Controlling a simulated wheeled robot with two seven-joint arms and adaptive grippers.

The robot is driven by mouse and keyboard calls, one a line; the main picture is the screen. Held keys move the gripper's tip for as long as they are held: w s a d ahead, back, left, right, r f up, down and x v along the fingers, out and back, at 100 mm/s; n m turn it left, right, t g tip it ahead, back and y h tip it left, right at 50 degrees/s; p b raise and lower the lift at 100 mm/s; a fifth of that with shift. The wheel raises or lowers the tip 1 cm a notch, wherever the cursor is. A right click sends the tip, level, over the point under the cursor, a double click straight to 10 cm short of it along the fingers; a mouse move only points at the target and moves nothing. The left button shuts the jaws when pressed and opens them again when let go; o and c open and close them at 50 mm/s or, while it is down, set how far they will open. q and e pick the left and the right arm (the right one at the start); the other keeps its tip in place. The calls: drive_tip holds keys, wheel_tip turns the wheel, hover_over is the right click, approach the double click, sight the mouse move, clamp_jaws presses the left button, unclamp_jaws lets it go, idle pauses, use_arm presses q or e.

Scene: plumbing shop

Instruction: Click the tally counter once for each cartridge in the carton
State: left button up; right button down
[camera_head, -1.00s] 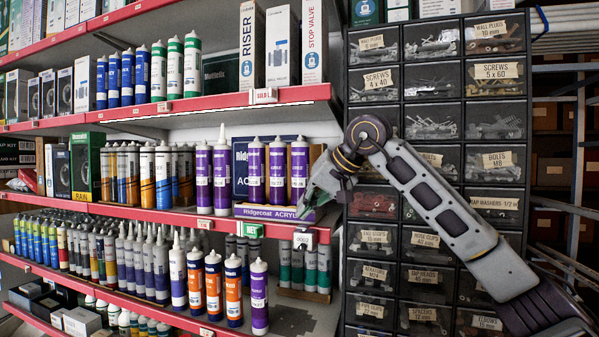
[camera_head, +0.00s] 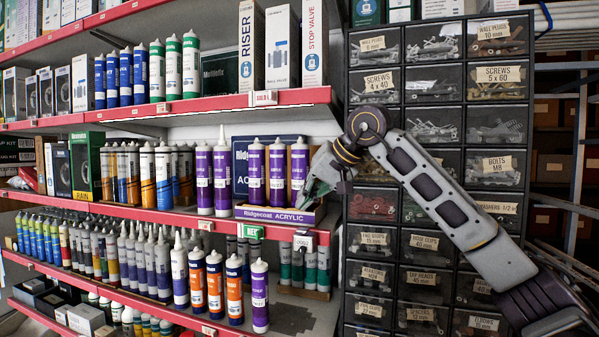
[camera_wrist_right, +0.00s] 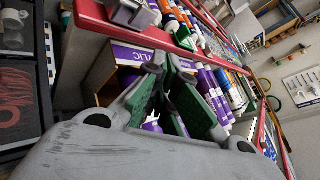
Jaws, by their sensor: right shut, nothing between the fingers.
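The open carton (camera_head: 275,214), labelled Ridgecoat Acrylic, stands on the middle shelf. Three purple cartridges with white tips show in it: a left one (camera_head: 257,172), a middle one (camera_head: 277,172) and a right one (camera_head: 299,168). My gripper may hide more of its inside. The small tally counter (camera_head: 303,240) sits at the shelf's front edge, below the carton's right end; I cannot read its digits surely. My right gripper (camera_head: 306,201) is shut and empty, above the counter in front of the carton's right end. Its green-padded fingers also show in the right wrist view (camera_wrist_right: 168,98). My left gripper is not in view.
Two purple cartridges (camera_head: 221,178) stand outside the carton, just left of it. More cartridges (camera_head: 214,285) fill the lower shelf. A black drawer cabinet (camera_head: 393,166) rises close on the right, behind my right arm. Price tags hang along the red shelf edges.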

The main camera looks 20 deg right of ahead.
wheel_tip(320, 180, up, 3)
drive_tip(key=p, duration=0.2)
drive_tip(key=shift+r+p, duration=0.2)
drive_tip(key=shift+p, duration=0.2)
idle(1.8)
